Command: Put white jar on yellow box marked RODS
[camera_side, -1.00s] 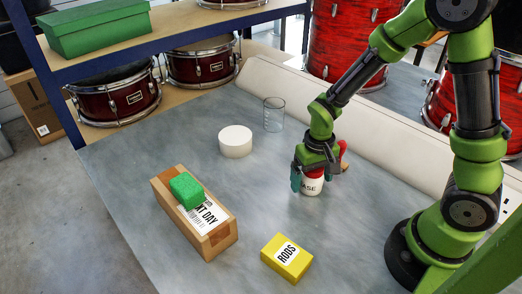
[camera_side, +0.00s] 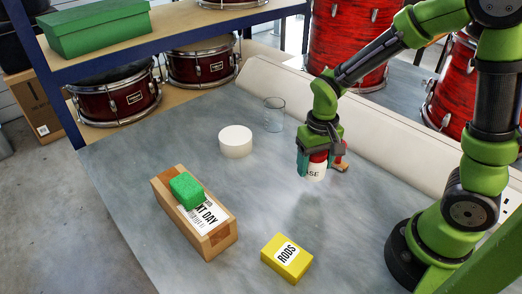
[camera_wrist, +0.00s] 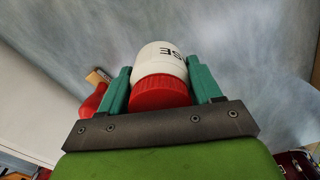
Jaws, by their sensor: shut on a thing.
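The white jar (camera_side: 316,172) has a red lid and black lettering ending in "ASE". My gripper (camera_side: 318,158) is shut on it and holds it upright, a little above the grey bench. In the wrist view the jar (camera_wrist: 158,58) sits between the green fingers of my gripper (camera_wrist: 160,85), with its red lid toward the palm. The yellow box marked RODS (camera_side: 287,258) lies flat near the front of the bench, below and left of my gripper in the side view. Its top is bare apart from the white label.
A wooden box (camera_side: 218,238) labelled "NEXT DAY" with a green block (camera_side: 187,190) on it stands left of the yellow box. A white round thing (camera_side: 235,141) and a clear beaker (camera_side: 274,114) stand farther back. A red-handled tool (camera_wrist: 94,99) lies beside the jar.

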